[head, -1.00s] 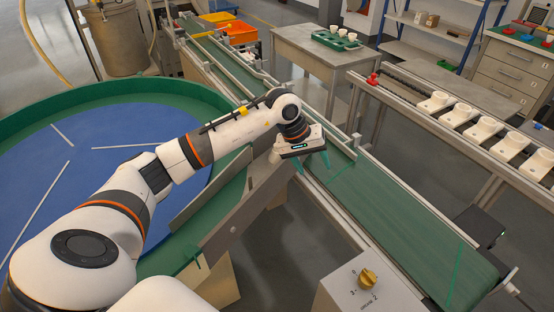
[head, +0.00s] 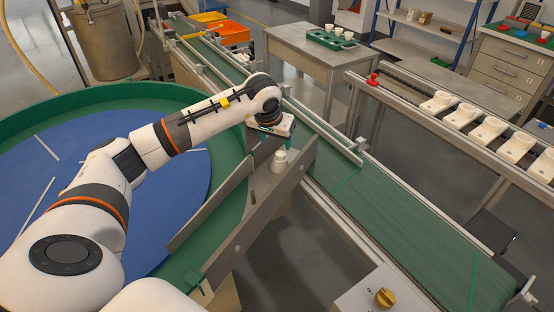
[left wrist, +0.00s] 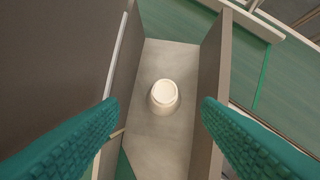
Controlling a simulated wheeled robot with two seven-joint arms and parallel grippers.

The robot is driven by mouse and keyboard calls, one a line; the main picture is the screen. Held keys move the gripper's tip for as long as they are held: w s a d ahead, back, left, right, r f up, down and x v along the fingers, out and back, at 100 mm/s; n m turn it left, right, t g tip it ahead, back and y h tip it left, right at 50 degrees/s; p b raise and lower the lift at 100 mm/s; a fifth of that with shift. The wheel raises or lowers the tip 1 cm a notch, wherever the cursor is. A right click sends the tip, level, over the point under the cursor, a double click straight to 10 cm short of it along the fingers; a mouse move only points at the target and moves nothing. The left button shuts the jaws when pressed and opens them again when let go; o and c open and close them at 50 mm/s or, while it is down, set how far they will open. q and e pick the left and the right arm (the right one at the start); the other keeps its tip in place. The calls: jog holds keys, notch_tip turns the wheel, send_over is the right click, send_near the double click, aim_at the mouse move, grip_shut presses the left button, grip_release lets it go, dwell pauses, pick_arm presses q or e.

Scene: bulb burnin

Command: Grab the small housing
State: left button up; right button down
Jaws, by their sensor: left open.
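A small white housing (head: 279,160) stands on the metal chute between its two side walls. In the left wrist view the housing (left wrist: 164,94) sits near the middle of the picture, on the grey chute floor (left wrist: 180,58). My left gripper (head: 268,138) is at the chute, just above and behind the housing in the head view. In the left wrist view its two green fingers (left wrist: 158,112) are wide apart, with the housing between and beyond them, and nothing is held. My right gripper is in neither view.
The chute's side walls (head: 262,215) rise on both sides of the housing. A green conveyor belt (head: 395,225) runs beside it. The blue turntable (head: 105,190) is at the left. A rail with several white cups in holders (head: 485,131) stands at the right.

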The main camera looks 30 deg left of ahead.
aim_at(280, 155)
pick_arm(q)
jog(key=x, duration=0.4)
jog(key=shift+d+f, duration=0.15)
jog(key=x, duration=0.3)
jog(key=p+x, duration=0.1)
jog(key=x, duration=0.1)
jog(key=shift+s+d+f, duration=0.1)
jog(key=shift+s+d, duration=0.15)
jog(key=shift+f, duration=0.1)
jog(key=c, duration=0.7)
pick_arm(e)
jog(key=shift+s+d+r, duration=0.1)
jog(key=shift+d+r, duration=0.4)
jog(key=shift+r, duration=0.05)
